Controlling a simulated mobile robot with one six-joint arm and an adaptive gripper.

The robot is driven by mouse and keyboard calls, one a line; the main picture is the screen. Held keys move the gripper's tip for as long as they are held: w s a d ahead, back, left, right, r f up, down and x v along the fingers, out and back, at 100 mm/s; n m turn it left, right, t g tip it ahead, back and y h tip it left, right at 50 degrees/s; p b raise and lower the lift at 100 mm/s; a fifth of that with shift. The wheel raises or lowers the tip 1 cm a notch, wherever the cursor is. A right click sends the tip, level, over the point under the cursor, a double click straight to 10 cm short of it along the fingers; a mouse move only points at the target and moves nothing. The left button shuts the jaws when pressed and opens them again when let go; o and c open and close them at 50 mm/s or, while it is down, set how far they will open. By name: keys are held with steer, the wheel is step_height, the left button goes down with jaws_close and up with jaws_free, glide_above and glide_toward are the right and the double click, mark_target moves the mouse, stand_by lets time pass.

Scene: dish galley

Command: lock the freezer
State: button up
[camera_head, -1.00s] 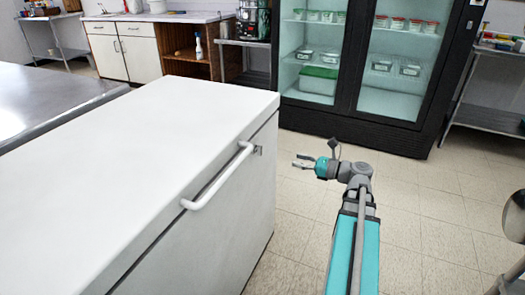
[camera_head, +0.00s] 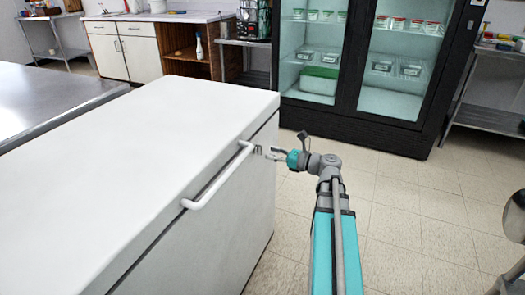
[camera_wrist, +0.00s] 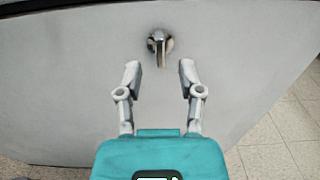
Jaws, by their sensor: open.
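The freezer is a long white chest (camera_head: 150,150) with its lid down and a white bar handle (camera_head: 215,180) along the front edge. A small metal lock (camera_head: 258,150) sits on its front near the handle's far end. In the wrist view the lock (camera_wrist: 160,45) is a round metal piece with a tab pointing down. My gripper (camera_head: 272,152) is open and empty, close in front of the lock. In the wrist view its two fingertips (camera_wrist: 160,70) stand either side of the lock's line, just short of it. Contact is not visible.
A black glass-door fridge (camera_head: 365,120) stands behind, with tubs inside. A steel counter (camera_head: 50,95) lies left of the freezer. Wooden shelving (camera_head: 190,65) stands at the back. The tiled floor (camera_head: 420,220) to the right is clear.

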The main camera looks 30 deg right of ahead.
mark_target(258, 150)
steer(key=shift+x, duration=2.15)
jaws_close()
